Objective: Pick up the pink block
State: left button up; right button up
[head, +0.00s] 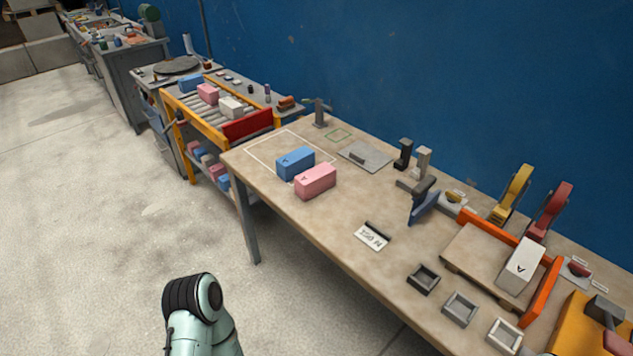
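A pink block (315,181) with a dark mark on its near end lies on the workbench (312,230), toward its left end. A blue block (295,163) lies right behind it, close beside it, partly inside a white outlined rectangle. Another pink block (208,93) sits on the roller rack further back, between a blue and a white block. Part of one of my arms shows at the bottom, left of the bench and well short of the pink block. Neither gripper is in view.
A white block (520,265) stands in an orange-sided mould (490,262) at the right. Small square trays (460,308) line the near right edge. Floor left of the bench is clear.

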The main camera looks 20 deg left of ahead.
aim_at(309, 184)
jog(key=i+j, duration=0.2)
jog(key=j, duration=0.2)
jog(key=i+j, duration=0.15)
jog(key=j, duration=0.25)
jog(key=i+j, duration=0.2)
jog(key=j, duration=0.2)
